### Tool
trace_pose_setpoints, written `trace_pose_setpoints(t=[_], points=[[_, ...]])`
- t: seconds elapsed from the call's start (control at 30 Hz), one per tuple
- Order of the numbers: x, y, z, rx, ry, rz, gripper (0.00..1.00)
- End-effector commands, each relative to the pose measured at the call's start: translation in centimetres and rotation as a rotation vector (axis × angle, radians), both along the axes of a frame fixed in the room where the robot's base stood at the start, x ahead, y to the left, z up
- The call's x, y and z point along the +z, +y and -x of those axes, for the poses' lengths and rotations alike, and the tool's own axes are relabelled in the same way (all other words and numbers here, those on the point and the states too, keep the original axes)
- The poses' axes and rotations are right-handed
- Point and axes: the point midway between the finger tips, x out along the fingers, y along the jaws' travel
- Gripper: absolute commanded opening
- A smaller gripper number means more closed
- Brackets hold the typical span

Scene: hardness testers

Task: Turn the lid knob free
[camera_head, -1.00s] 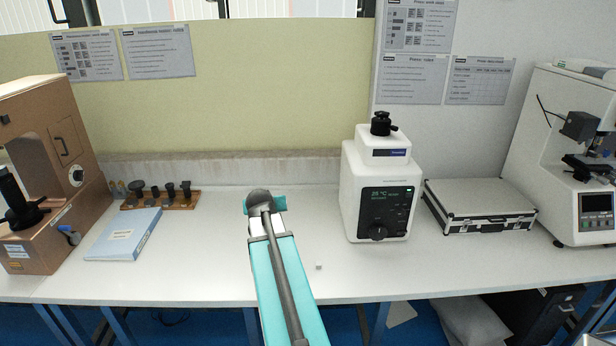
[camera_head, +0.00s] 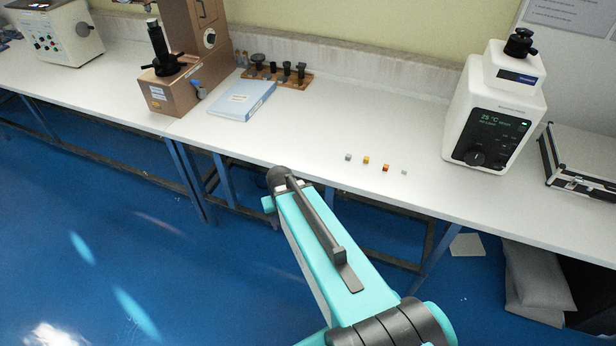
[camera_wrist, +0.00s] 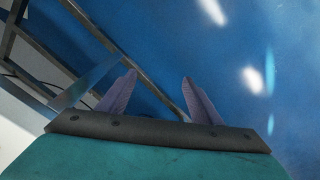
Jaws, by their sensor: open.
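The white machine (camera_head: 484,112) with a display and a front dial stands at the right of the bench in the head view. A black knob (camera_head: 520,42) sits on its top; I take this as the lid knob. My teal arm reaches over the floor in front of the bench, and its far end hides my gripper in the head view. In the wrist view my gripper (camera_wrist: 158,92) shows two purple fingers spread apart with nothing between them. It points toward the blue floor, far from the machine.
Several small cubes (camera_head: 366,160) lie near the bench's front edge. A blue-white binder (camera_head: 240,100), a wooden rack (camera_head: 284,78) and a brown tester (camera_head: 180,85) stand left. A silver case (camera_head: 580,165) is right of the machine. Bench legs and a bag (camera_head: 530,275) are below.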

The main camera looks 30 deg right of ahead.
Motion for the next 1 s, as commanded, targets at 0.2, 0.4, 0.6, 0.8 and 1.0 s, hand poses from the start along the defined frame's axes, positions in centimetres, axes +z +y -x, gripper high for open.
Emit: trace_pose_setpoints(t=[0.2,0.4,0.6,0.8,1.0], points=[[-7.2,3.3,5.8,0.053,0.142,-0.033,0.59],[-12.8,5.0,11.2,0.085,0.261,-0.053,0.59],[-17.8,6.5,16.9,0.113,0.378,-0.073,0.59],[-22.0,7.7,22.7,0.140,0.490,-0.088,0.59],[-24.3,8.1,26.8,0.152,0.567,-0.100,0.59]])
